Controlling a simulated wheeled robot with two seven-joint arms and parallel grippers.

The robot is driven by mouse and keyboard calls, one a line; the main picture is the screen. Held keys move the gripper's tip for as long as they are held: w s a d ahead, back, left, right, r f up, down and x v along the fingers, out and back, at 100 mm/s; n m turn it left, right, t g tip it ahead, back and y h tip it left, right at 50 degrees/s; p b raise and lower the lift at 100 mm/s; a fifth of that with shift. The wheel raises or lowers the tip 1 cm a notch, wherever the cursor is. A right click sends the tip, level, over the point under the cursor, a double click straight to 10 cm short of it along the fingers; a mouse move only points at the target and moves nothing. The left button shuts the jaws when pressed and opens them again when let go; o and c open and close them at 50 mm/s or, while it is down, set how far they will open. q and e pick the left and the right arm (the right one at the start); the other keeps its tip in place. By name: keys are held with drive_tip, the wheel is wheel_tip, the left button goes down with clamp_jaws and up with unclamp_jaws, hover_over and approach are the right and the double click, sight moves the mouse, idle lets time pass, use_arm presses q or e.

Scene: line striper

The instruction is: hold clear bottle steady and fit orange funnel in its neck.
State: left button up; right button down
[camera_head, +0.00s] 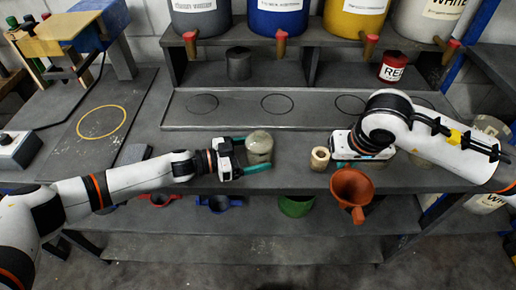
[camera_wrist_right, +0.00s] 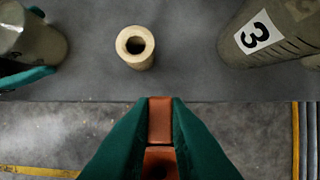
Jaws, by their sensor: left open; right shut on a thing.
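The clear bottle (camera_head: 259,146) stands on the grey bench, left of centre. My left gripper (camera_head: 258,154) is open, its green fingers on either side of the bottle; contact cannot be told. The bottle (camera_wrist_right: 32,42) and one of those fingers (camera_wrist_right: 28,78) also show at the left of the right wrist view. My right gripper (camera_head: 348,166) is shut on the orange funnel (camera_head: 352,187) and holds it at the bench's front edge, spout downward, apart from the bottle. The right wrist view shows the funnel's orange part (camera_wrist_right: 160,122) between the green fingers. The bottle's neck is not clearly seen.
A pale wooden ring-shaped piece (camera_head: 320,158) stands between bottle and funnel. A container marked 3 (camera_wrist_right: 270,36) stands to the right. A red can (camera_head: 394,67) and a dark cup (camera_head: 238,64) sit on the shelf behind. Blue, red and green funnels (camera_head: 296,206) hang below the bench edge.

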use_arm(q)
drive_tip(key=c, duration=0.7)
drive_tip(key=shift+w, duration=0.1)
use_arm(e)
drive_tip(key=w+a+r, duration=0.4)
drive_tip(key=w+a, duration=0.4)
drive_tip(key=a, duration=0.1)
drive_tip(key=w+a+r, duration=0.4)
drive_tip(key=w+a, duration=0.4)
drive_tip(key=a, duration=0.2)
drive_tip(key=shift+r, duration=0.25)
